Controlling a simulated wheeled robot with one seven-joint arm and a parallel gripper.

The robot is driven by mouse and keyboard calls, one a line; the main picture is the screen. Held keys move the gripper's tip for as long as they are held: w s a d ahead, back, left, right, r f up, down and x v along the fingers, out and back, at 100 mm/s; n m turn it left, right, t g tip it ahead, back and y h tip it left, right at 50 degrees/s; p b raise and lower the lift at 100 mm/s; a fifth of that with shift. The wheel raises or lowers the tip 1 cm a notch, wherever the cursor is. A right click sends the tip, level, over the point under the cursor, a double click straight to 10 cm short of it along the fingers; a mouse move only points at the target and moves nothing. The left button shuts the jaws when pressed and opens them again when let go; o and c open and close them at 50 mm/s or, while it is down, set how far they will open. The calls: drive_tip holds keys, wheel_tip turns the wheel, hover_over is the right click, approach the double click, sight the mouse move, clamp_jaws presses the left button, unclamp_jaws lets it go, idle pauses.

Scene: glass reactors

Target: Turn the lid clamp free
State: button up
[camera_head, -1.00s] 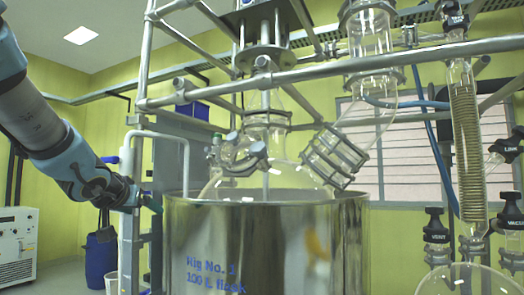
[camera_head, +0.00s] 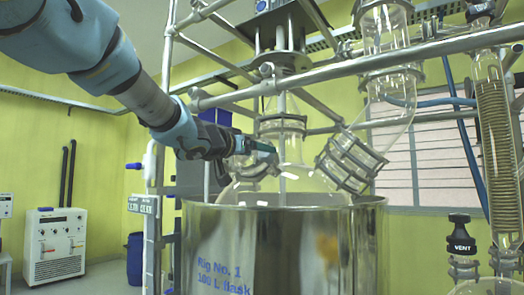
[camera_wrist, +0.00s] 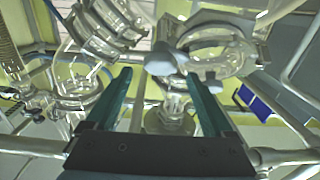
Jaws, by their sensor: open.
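The lid clamp (camera_head: 258,168) is a grey metal clamp on the glass port at the left of the flask's top, just above the steel vessel rim. My gripper (camera_head: 272,149) is over it in the head view, and its teal fingers hide part of the clamp. There the clamp (camera_wrist: 212,50) shows as a grey ring on glass beyond the fingertips, with a pale knob near the gap. I cannot tell whether a finger touches it.
The steel vessel (camera_head: 290,245) stands below the flask. A horizontal metal rail (camera_head: 400,57) crosses above my gripper. A caged glass elbow (camera_head: 350,160) is to the right, and a coiled condenser (camera_head: 495,130) stands farther right. A white cabinet unit (camera_head: 55,245) is at the far left.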

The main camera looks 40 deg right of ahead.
sight(262, 155)
drive_tip(key=shift+x, duration=1.55)
drive_tip(key=c, duration=1.4)
